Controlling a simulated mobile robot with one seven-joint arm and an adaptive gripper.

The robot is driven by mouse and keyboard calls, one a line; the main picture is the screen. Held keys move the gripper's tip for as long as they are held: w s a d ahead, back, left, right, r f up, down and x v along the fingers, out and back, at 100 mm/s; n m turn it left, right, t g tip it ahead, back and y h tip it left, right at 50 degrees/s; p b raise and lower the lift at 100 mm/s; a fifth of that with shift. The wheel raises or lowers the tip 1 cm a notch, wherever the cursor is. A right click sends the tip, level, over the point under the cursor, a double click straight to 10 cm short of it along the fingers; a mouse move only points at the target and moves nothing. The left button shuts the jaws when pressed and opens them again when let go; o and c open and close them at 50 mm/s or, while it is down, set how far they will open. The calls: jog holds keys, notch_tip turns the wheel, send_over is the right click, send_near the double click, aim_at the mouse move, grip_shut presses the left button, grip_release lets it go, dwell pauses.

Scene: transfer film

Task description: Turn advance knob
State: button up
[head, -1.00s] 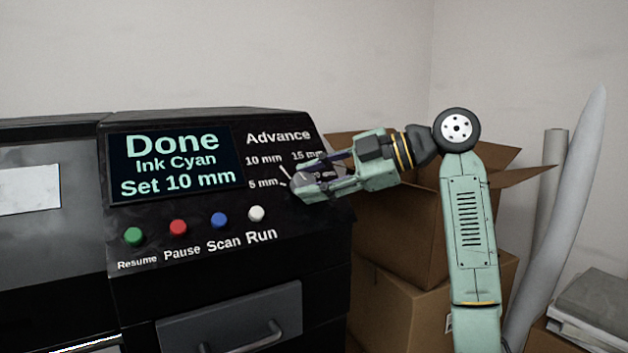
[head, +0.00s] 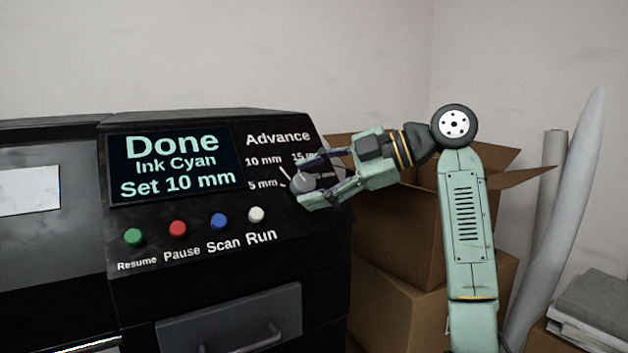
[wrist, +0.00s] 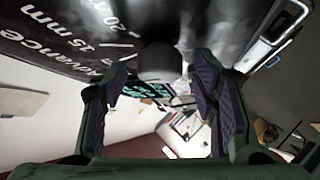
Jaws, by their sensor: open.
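The grey advance knob (head: 301,183) is on the sloped black panel of the machine, below the word Advance. A white pointer line on it slants up and left toward the 10 mm mark. My gripper (head: 314,180) is open at the knob, one finger above it and one below. In the wrist view the knob (wrist: 160,63) lies between the open fingertips (wrist: 160,82), with gaps visible on both sides. My gripper partly covers the 15 mm label and hides the right part of the dial. The screen (head: 176,163) reads Done, Ink Cyan, Set 10 mm.
Green (head: 134,237), red (head: 178,228), blue (head: 219,220) and white (head: 256,213) buttons line the panel left of and below the knob. A drawer with a handle (head: 240,337) is beneath. Cardboard boxes (head: 400,225) stand behind my arm, with grey rolls (head: 560,230) at right.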

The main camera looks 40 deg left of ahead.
jog(key=v, duration=1.2)
jog(key=shift+s, duration=0.1)
dwell(0.4)
